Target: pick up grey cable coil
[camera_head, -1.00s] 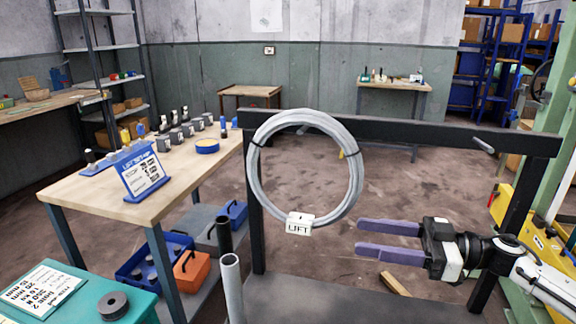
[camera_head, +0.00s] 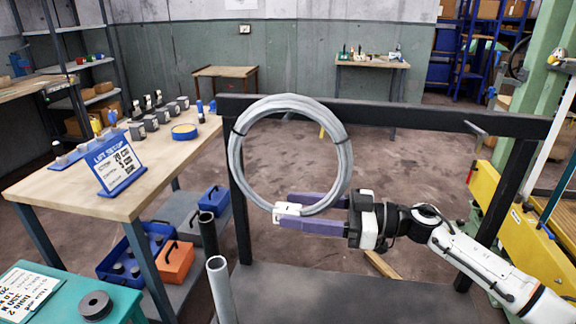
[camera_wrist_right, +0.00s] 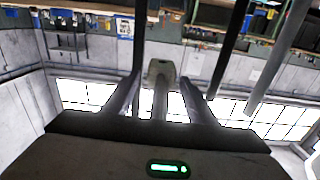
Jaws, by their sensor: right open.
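The grey cable coil (camera_head: 236,152) hangs upright as a large ring on the black frame (camera_head: 420,116), with dark ties and a white tag (camera_head: 287,209) at its bottom. My right gripper (camera_head: 281,211) is open, its purple fingers reaching left to the bottom of the coil. In the right wrist view, the coil's lower part and tag (camera_wrist_right: 160,71) appear between the two spread fingers (camera_wrist_right: 160,100), with a gap on each side. Contact with the fingers is not visible. My left gripper is not in view.
A wooden workbench (camera_head: 140,190) with a blue sign and several small parts stands left. Two upright pipes (camera_head: 220,290) rise at front left. A dark platform (camera_head: 330,290) lies below the coil. A yellow barrier (camera_head: 510,210) and green post are right of my arm.

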